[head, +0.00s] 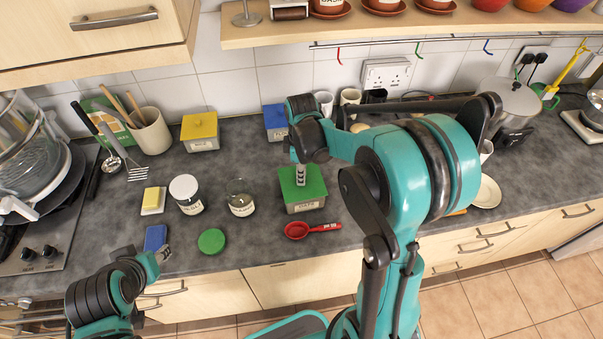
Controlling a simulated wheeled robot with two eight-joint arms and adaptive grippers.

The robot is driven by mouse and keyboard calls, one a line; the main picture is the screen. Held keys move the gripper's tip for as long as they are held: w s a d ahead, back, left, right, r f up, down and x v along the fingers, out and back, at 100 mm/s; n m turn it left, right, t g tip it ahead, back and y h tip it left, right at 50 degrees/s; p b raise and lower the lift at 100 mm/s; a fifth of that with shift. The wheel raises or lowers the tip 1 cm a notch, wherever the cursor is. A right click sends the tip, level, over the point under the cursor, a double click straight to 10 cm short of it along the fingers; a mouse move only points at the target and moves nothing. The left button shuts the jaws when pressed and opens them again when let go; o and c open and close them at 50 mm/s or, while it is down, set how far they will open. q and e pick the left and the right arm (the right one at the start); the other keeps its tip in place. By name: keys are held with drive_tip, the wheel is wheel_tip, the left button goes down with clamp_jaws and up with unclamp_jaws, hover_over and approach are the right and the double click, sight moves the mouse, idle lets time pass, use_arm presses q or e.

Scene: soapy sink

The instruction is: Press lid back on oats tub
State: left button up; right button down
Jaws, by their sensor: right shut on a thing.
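The oats tub (306,207) is a pale, square tub with a dark label, standing near the counter's front, right of the glass jar. Its square green lid (315,185) lies over the tub's top; I cannot tell whether it is fully seated. My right gripper (300,182) reaches down from above to the middle of the green lid and is shut on it, most likely at a knob that the fingers hide. My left gripper (158,255) is low at the left, by the counter's front edge, away from the tub; its finger opening is unclear.
A red scoop (311,229) lies just in front of the tub. A round green lid (212,241), glass jar (240,203), white-lidded jar (186,193) and blue sponge-like block (155,237) stand or lie left. Yellow-lidded (200,130) and blue-lidded (275,120) tubs stand behind.

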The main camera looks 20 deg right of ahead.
idle(0.4)
drive_tip(key=c, duration=0.8)
unclamp_jaws()
drive_tip(key=shift+c, duration=0.2)
drive_tip(key=shift+r+p, duration=2.55)
drive_tip(key=shift+r, duration=0.95)
drive_tip(key=shift+c, duration=0.3)
clamp_jaws()
